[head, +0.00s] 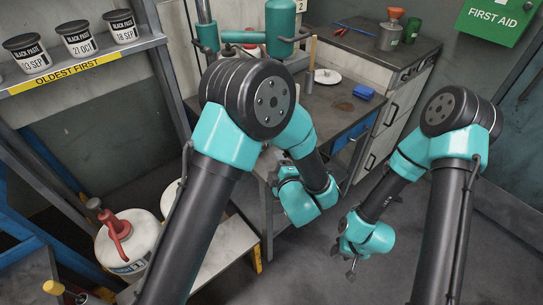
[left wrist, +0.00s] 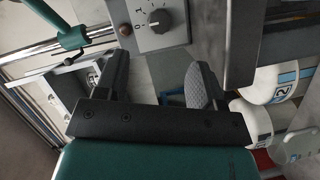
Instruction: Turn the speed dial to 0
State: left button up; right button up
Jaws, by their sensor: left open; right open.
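The speed dial (left wrist: 160,19) is a black knob with a pale pointer line. In the head view the left gripper (head: 278,172) is by the bench's front edge, and I cannot make out the dial there. My right gripper (head: 350,262) is open and empty, hanging over the floor.
A workbench (head: 335,105) holds a white dish (head: 327,76) and a blue block (head: 363,92). Black-lidded tubs (head: 78,38) stand on the left shelf. A white container with a red handle (head: 130,243) stands at lower left. The floor near the right gripper is clear.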

pick_arm(q)
jog(key=v, duration=0.7)
jog(key=shift+s, duration=0.25)
jog(key=shift+d+r, duration=0.1)
